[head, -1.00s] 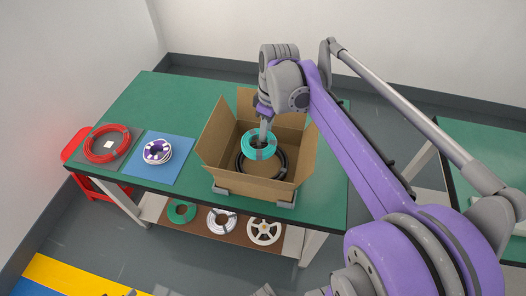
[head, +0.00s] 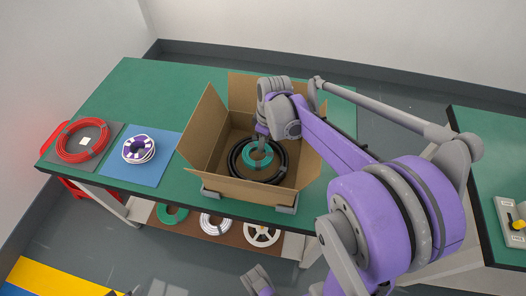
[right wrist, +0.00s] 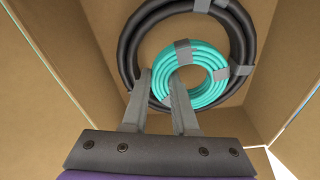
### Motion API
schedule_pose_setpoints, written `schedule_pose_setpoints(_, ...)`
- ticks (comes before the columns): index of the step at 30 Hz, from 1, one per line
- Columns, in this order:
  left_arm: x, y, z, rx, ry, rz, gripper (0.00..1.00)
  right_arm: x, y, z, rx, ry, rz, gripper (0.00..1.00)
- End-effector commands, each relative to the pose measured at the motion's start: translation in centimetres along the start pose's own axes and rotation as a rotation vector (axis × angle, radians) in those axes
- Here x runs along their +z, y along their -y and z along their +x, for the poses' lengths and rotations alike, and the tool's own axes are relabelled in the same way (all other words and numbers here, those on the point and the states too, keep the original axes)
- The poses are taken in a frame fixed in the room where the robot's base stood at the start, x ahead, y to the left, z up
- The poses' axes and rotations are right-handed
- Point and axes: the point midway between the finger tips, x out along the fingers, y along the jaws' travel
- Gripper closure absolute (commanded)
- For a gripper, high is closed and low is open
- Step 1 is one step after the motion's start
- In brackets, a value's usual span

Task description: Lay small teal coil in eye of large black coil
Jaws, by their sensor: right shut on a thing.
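The small teal coil (head: 259,166) is inside the open cardboard box, and its outline lies within the ring of the large black coil (head: 281,166) in the head view. My right gripper (head: 262,146) reaches down into the box and is shut on the teal coil. In the right wrist view, the two fingers (right wrist: 162,80) straddle the near left part of the teal coil (right wrist: 211,66). There the teal coil overlaps the near part of the black coil (right wrist: 131,42). I cannot tell whether it touches the box floor.
The box (head: 202,122) has its flaps standing open around my right arm. A red coil (head: 72,153) on a grey mat and a white-purple coil (head: 139,157) on a blue mat (head: 150,179) lie to the left. Several spools sit on the lower shelf. The back left of the green table is bare.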

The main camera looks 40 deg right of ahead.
Motion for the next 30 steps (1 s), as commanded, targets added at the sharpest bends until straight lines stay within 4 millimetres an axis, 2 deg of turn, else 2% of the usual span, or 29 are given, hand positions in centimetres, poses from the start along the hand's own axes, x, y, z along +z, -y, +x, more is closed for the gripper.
schedule_pose_setpoints(9, 0.3, 0.0, 0.6, 0.0, 0.002, 0.0, 0.5, 0.4, 0.0, 3.7, 0.0, 0.0, -0.001, 1.0)
schedule_pose_setpoints(20, 0.5, 0.0, 0.8, 0.0, 0.003, 0.0, 0.5, 0.5, 0.0, 4.1, 0.0, 0.0, -0.001, 1.0)
schedule_pose_setpoints(21, 0.5, 0.0, 0.8, 0.0, 0.003, 0.0, 0.5, 0.5, 0.0, 4.2, 0.0, 0.0, -0.001, 0.71)
schedule_pose_setpoints(24, 0.4, 0.0, 0.8, 0.0, 0.003, 0.0, 0.5, 0.5, 0.0, 4.1, 0.0, 0.0, -0.001, 0.53)
schedule_pose_setpoints(26, 0.4, 0.0, 0.8, 0.0, 0.003, 0.0, 0.5, 0.5, 0.0, 4.1, 0.0, 0.0, -0.001, 0.43)
schedule_pose_setpoints(30, 0.4, 0.0, 0.8, 0.0, 0.003, 0.0, 0.5, 0.5, 0.0, 4.1, 0.0, 0.0, 0.0, 0.43)
